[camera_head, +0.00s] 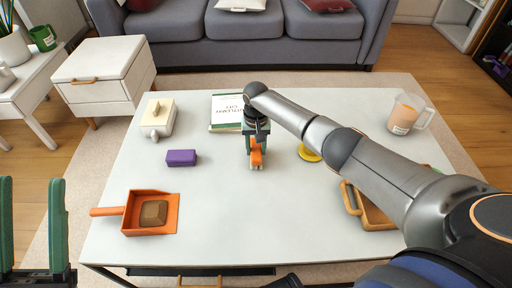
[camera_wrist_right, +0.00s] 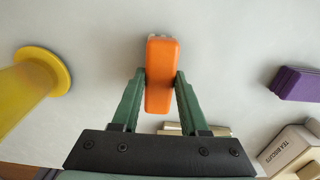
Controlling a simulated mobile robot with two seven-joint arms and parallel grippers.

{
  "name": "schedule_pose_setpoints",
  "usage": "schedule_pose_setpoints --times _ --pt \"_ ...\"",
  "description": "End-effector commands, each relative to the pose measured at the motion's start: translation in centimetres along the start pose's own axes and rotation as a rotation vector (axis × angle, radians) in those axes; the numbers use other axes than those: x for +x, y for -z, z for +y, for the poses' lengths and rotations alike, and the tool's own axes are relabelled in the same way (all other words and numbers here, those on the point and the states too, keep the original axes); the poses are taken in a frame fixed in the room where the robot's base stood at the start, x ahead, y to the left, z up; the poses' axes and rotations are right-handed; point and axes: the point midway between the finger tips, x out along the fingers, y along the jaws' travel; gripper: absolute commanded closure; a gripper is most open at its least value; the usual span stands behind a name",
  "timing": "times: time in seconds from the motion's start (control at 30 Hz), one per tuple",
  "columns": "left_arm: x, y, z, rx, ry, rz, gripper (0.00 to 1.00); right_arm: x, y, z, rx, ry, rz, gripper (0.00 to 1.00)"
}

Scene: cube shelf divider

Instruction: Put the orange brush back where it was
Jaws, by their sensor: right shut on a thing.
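The orange brush (camera_head: 256,158) is near the middle of the white table (camera_head: 215,205), in front of a book. My right gripper (camera_head: 254,146) reaches down over it and is shut on it. In the right wrist view the orange brush (camera_wrist_right: 160,75) sits between the two green fingers of the right gripper (camera_wrist_right: 160,82), both touching its sides. Pale bristles show at its far end. Whether it touches the table I cannot tell. My left gripper (camera_head: 32,225) is at the left edge, fingers wide apart and empty, off the table.
An orange dustpan (camera_head: 171,222) with a brown block (camera_head: 153,213) lies front left. A purple block (camera_head: 181,158), a cream box (camera_head: 158,117), a book (camera_head: 225,112), a yellow object (camera_head: 309,153), a wooden tray (camera_head: 372,215) and a pitcher (camera_head: 403,114) stand around. The front middle is clear.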

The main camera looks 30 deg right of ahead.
Motion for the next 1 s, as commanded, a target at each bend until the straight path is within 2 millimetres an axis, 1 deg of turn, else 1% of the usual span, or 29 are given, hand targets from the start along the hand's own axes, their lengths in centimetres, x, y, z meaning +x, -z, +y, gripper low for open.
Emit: schedule_pose_setpoints --times 0.77,0.8,0.87,1.0 --pt "-0.33 -0.27 0.01 0.002 0.009 0.006 0.5 0.92 0.02 -0.01 0.0 0.0 0.001 1.0" --pt "-0.31 -0.25 0.0 0.002 0.01 0.006 0.5 0.89 0.02 -0.01 0.0 0.0 0.001 0.54" --pt "-0.29 -0.23 -0.02 0.002 0.011 0.006 0.5 0.87 0.02 0.0 0.0 0.0 0.001 0.47" --pt "-0.29 -0.24 -0.03 0.002 0.011 0.005 0.5 0.88 0.01 -0.01 0.0 0.0 0.001 0.46"
